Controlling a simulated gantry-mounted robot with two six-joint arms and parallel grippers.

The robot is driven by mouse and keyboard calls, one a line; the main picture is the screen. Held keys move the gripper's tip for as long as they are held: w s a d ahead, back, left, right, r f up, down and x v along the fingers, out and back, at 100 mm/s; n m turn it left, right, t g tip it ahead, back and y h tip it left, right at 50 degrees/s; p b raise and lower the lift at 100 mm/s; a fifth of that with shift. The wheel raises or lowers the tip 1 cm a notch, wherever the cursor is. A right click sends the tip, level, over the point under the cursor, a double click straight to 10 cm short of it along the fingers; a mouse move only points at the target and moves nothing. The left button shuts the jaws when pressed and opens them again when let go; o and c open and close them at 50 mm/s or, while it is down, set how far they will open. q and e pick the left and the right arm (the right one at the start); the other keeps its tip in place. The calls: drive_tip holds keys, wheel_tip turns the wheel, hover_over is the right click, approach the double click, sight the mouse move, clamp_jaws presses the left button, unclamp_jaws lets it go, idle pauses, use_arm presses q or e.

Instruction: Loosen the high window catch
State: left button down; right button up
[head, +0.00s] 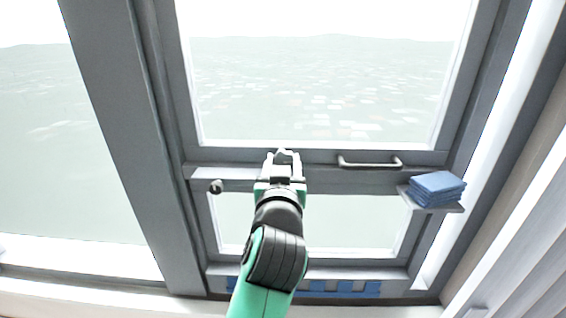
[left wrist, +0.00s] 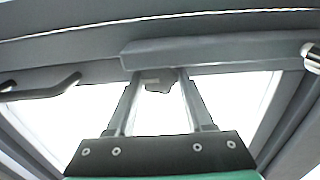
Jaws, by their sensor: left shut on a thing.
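The window catch (left wrist: 158,86) is a small dark grey piece on the window's horizontal rail, and only part of it shows in the left wrist view. My left gripper (head: 284,156) reaches up to the rail in the middle of the head view. It also shows in the left wrist view (left wrist: 158,80), with its two fingers on either side of the catch and shut on it. The gripper and arm hide most of the catch in the head view. The grey-framed window (head: 458,95) appears closed. My right gripper is in neither view.
A metal bar handle (head: 370,163) is on the rail, right of my gripper. A round knob (head: 215,186) is to the left. Folded blue cloths (head: 437,187) lie on a small ledge at the right. Blue strips (head: 345,289) run along the lower frame.

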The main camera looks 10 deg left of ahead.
use_arm(q)
drive_tip(key=shift+f+n+b, duration=0.25)
drive_tip(key=shift+n+b, duration=0.6)
drive_tip(key=shift+n, duration=0.05)
drive_tip(key=shift+r+n+b, duration=0.15)
drive_tip(key=shift+n+b, duration=0.2)
drive_tip(key=shift+n, duration=0.85)
drive_tip(key=shift+c, duration=1.4)
unclamp_jaws()
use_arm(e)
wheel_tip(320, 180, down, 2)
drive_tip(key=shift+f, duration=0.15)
use_arm(q)
drive_tip(key=shift+r, duration=0.1)
